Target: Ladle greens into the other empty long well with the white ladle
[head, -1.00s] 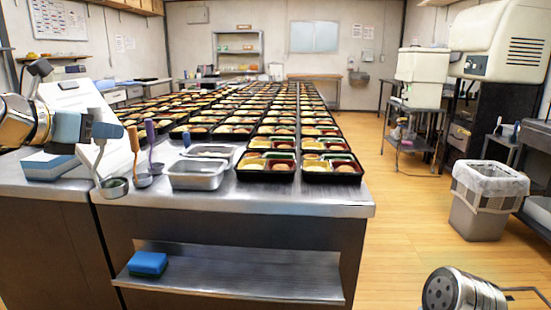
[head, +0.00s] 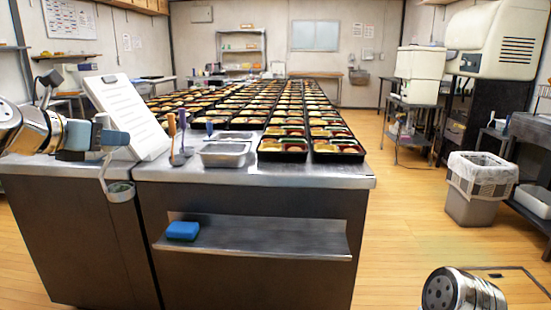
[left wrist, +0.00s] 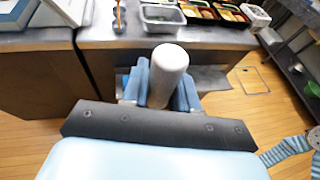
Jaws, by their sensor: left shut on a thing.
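My left gripper (head: 112,137) is shut on the white ladle's handle, which shows end-on in the left wrist view (left wrist: 168,68). The ladle hangs upright with its bowl (head: 120,191) low, in front of the counter's front edge. The bowl's inside looks greenish; how much it holds is too small to tell. Two black bento trays (head: 283,157) (head: 338,157) stand at the counter's front right, with colourful food in their wells. I cannot tell which long well is empty.
A steel pan (head: 224,160) stands left of the front trays. Upright orange (head: 172,125) and purple (head: 182,121) utensil handles and a white slanted board (head: 127,115) are nearby. A blue sponge (head: 183,230) lies on the lower shelf. Open floor lies right of the counter.

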